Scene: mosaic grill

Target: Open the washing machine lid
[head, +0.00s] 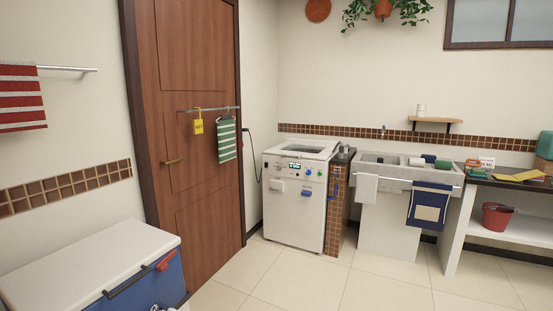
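The washing machine (293,215) is a white top-loader with a small display and knobs on its front panel. It stands against the back wall, right of the wooden door. Its lid (303,150) is on top, lies flat and looks shut. Neither of my grippers can be made out in the head view. A small white and dark shape shows at the bottom edge, left of centre; I cannot tell what it is.
A blue cooler with a white top (92,262) stands front left. A tiled divider (338,205) and a stone sink (375,172) adjoin the machine's right side. A red bucket (497,216) is on a shelf. The tiled floor (300,285) before the machine is clear.

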